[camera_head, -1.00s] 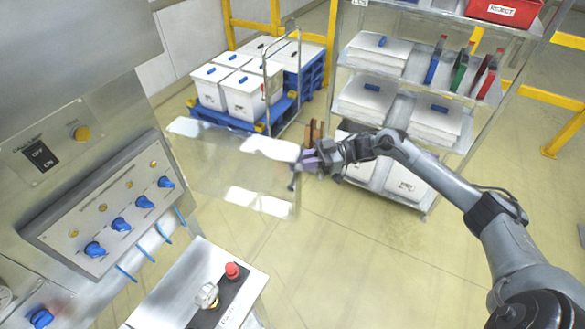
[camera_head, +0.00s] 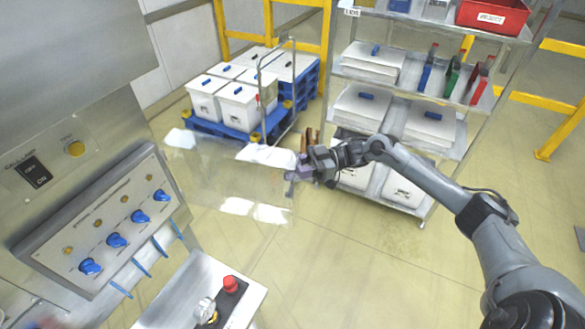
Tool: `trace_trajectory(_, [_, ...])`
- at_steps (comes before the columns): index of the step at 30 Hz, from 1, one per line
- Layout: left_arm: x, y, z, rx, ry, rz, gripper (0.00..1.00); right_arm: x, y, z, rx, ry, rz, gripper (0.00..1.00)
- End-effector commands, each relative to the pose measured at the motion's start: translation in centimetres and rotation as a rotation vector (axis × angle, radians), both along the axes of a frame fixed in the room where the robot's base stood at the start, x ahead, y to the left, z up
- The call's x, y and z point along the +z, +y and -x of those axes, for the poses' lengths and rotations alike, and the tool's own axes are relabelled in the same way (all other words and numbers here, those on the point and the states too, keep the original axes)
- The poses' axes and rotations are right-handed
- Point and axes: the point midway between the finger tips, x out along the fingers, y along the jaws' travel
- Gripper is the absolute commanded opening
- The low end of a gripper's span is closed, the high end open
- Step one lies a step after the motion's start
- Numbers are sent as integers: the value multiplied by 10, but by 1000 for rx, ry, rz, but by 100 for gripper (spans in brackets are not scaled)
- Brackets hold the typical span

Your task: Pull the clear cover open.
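The clear cover (camera_head: 205,180) is a see-through panel with bright reflections. It stands out from the machine on the left over the floor in the head view. My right gripper (camera_head: 294,176) is at the panel's right edge, where a small dark handle partly shows. The fingers overlap that edge, and I cannot tell from this view whether they are closed on the handle. My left gripper is not in view.
The control panel (camera_head: 98,225) with blue knobs is on the machine at left. A box with a red button (camera_head: 230,284) stands below. A blue pallet cart (camera_head: 222,128) with white bins and a shelf rack (camera_head: 410,82) stand behind. Open floor (camera_head: 350,260) lies at front right.

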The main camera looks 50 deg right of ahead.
Motion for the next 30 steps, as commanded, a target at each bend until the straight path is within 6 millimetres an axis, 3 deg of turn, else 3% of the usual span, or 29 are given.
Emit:
trace_trajectory(7, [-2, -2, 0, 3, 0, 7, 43, -2, -10, 6, -1, 2, 1, 37])
trace_trajectory(21, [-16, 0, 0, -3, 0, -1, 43, -2, -74, 43, 1, 4, 2, 37])
trace_trajectory(30, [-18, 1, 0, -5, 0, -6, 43, 0, -91, 53, 2, 1, 1, 37])
